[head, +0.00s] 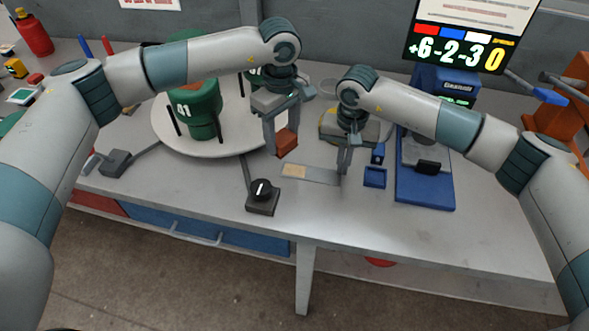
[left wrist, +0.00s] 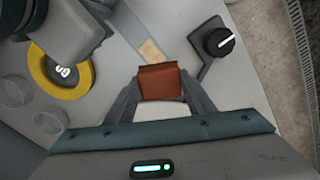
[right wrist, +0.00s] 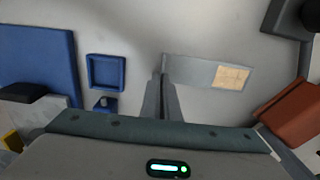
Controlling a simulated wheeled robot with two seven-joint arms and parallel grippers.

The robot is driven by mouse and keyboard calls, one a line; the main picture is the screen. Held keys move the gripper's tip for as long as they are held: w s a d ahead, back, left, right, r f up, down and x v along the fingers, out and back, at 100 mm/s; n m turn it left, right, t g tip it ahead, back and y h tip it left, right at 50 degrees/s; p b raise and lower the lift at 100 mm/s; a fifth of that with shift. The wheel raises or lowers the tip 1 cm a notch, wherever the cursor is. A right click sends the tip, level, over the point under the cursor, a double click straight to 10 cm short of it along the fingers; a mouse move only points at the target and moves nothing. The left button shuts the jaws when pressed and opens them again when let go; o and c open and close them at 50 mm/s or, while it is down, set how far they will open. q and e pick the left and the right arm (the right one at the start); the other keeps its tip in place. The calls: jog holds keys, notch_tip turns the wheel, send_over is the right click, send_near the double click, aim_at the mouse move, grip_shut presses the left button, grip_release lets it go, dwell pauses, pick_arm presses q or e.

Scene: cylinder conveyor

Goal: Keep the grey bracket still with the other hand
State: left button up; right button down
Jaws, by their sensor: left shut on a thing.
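The grey bracket (head: 318,175) is a flat strip on the table with a tan patch (head: 294,171) near its left end. It also shows in the right wrist view (right wrist: 190,72). My right gripper (head: 344,170) is at the bracket's right end, its fingers closed together there on its edge; the contact is partly hidden by the fingers. My left gripper (head: 281,148) is shut on a reddish-brown block (head: 286,142), held above the table just behind the bracket's left end. The block also shows between the fingers in the left wrist view (left wrist: 160,82).
A small blue tray (head: 374,177) and a blue stand (head: 425,190) are to the right. A round white turntable (head: 240,143) with green cylinders (head: 200,112) is at left.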

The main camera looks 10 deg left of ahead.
jog(key=shift+s+f, duration=0.1)
jog(key=c, duration=1.9)
grip_release()
jog(key=shift+c, duration=0.2)
notch_tip(320, 180, up, 12)
